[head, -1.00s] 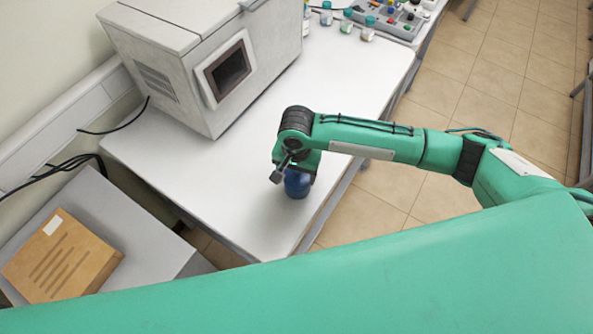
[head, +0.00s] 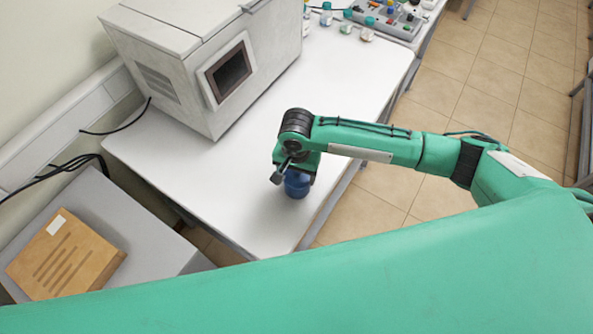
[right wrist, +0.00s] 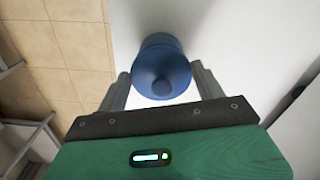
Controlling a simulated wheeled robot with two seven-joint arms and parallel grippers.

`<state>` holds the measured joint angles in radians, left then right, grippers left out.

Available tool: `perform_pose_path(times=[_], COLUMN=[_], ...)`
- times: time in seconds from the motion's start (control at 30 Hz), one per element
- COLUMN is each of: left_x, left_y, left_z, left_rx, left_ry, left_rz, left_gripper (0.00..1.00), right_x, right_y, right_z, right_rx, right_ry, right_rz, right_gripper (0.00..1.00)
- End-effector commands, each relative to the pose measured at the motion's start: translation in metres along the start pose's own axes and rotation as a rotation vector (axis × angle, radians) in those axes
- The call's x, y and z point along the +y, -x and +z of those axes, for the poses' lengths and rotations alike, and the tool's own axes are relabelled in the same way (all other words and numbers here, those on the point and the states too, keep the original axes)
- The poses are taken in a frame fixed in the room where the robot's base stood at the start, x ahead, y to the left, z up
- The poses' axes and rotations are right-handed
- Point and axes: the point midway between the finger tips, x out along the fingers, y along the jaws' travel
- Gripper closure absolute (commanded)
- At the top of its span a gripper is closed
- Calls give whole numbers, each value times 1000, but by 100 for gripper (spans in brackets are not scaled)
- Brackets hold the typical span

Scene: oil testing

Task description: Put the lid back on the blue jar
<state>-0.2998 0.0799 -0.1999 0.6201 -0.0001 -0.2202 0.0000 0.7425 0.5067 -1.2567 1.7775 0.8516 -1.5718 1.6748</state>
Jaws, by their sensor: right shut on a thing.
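The blue jar (head: 297,187) stands on the white table near its front right edge, under my right gripper (head: 292,168). In the right wrist view the round blue lid with its knob (right wrist: 161,84) lies between the two fingers of my right gripper (right wrist: 160,78), which are shut on it. The lid is over the jar, and a blue rim shows behind it. I cannot tell whether the lid is fully seated, since the gripper hides the joint. My left gripper is not in view.
A large grey-white machine (head: 205,62) with a dark window stands at the back left of the table. Small bottles (head: 347,22) and a control panel (head: 395,18) are at the far end. A brown box (head: 66,256) lies on a grey surface at left. The table around the jar is clear.

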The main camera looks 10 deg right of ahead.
Motion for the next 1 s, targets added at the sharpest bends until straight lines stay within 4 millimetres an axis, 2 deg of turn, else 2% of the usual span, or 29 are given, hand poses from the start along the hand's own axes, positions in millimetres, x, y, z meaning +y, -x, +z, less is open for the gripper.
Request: perform_pose_path(times=[0.33, 0.37, 0.47, 0.5, 0.67, 0.73, 1.0], left_x=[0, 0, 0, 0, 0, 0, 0], left_y=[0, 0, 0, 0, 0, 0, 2], left_z=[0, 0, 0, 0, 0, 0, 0], left_rx=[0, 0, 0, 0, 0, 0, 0], left_ry=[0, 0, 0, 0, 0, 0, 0], left_rz=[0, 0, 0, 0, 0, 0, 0], left_gripper=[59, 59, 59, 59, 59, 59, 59], right_x=[0, 0, 0, 0, 0, 0, 0], right_y=[0, 0, 0, 0, 0, 0, 2], right_z=[0, 0, 0, 0, 0, 0, 0], right_rx=[0, 0, 0, 0, 0, 0, 0], right_ry=[0, 0, 0, 0, 0, 0, 0], right_rz=[0, 0, 0, 0, 0, 0, 0], right_gripper=[52, 27, 7, 6, 6, 0, 0])
